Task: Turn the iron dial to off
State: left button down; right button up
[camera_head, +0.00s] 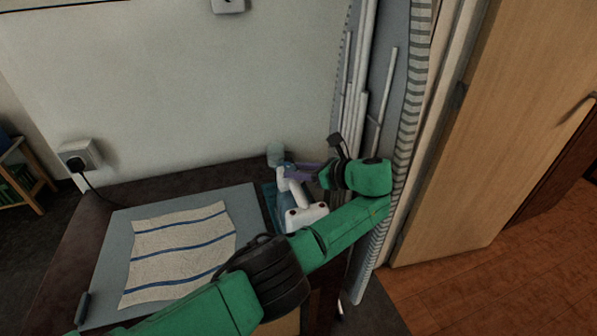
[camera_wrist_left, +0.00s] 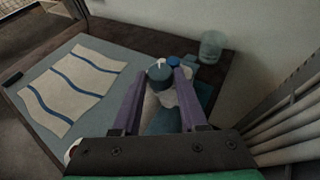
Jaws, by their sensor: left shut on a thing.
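The white and teal iron (camera_head: 306,216) stands at the right end of the dark table, partly hidden by my left arm and gripper. In the left wrist view its round teal dial (camera_wrist_left: 160,71), with a small white mark on top, sits between my fingertips. My left gripper (camera_head: 290,168) has purple fingers that reach in from the right over the iron. It also shows in the left wrist view (camera_wrist_left: 161,74), with one finger on each side of the dial, shut on it. The dial's setting is too small to read. My right gripper is in neither view.
A grey ironing pad (camera_head: 118,240) with a striped cloth (camera_head: 178,250) covers the table's left part. A clear cup (camera_head: 275,152) stands behind the iron by the wall. A folded ironing board (camera_head: 395,100) leans close on the right.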

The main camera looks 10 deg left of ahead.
pick_arm(q)
jog(key=shift+c, duration=2.2)
grip_release()
jog(key=shift+a, duration=0.1)
jog(key=b+v, duration=0.3)
jog(key=v, duration=0.4)
jog(key=shift+d, duration=0.2)
